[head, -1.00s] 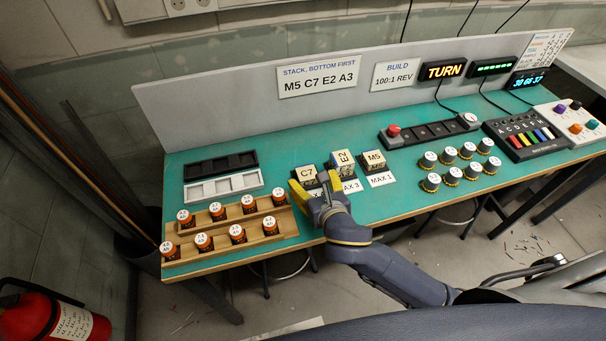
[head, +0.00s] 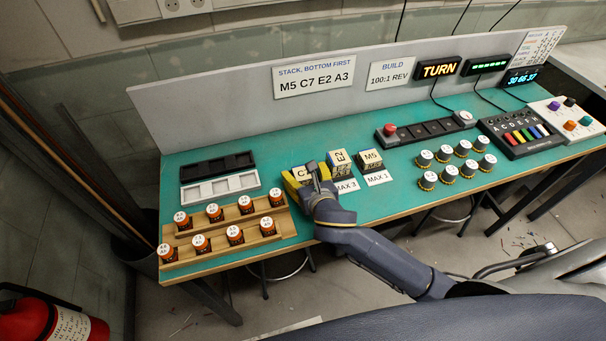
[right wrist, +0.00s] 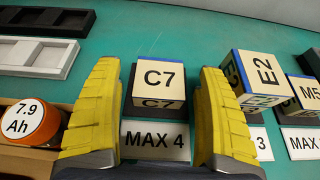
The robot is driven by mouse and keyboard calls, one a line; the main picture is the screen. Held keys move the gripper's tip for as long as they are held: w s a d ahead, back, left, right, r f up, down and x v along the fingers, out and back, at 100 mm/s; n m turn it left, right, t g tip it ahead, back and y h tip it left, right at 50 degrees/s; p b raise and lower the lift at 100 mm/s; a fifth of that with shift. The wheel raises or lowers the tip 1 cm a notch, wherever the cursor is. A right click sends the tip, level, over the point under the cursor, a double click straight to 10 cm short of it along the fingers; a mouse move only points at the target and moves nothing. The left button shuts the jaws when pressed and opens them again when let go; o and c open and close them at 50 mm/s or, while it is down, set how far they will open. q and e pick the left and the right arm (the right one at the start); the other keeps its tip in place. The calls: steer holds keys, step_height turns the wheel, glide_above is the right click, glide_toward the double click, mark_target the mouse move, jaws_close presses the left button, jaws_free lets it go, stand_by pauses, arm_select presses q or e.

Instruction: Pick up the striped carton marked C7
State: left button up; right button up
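The carton marked C7 (head: 300,173) stands on the green bench and is partly covered by my right gripper in the head view. In the right wrist view the C7 carton (right wrist: 158,84) sits between the two yellow fingers, with a gap on each side. My right gripper (right wrist: 158,105) is open around it; it also shows in the head view (head: 303,182). A MAX 4 label (right wrist: 155,140) lies in front of the carton. My left gripper is not in view.
The E2 carton (right wrist: 258,78) stands close to the right finger, and the M5 carton (head: 370,160) is beyond it. A wooden rack (head: 236,216) with orange-sided cylinders is at the left. A battery-like cylinder (right wrist: 27,120) is near the left finger.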

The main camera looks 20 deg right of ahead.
steer(key=c, duration=1.2)
steer(key=shift+o, duration=0.2)
steer(key=shift+r, duration=0.1)
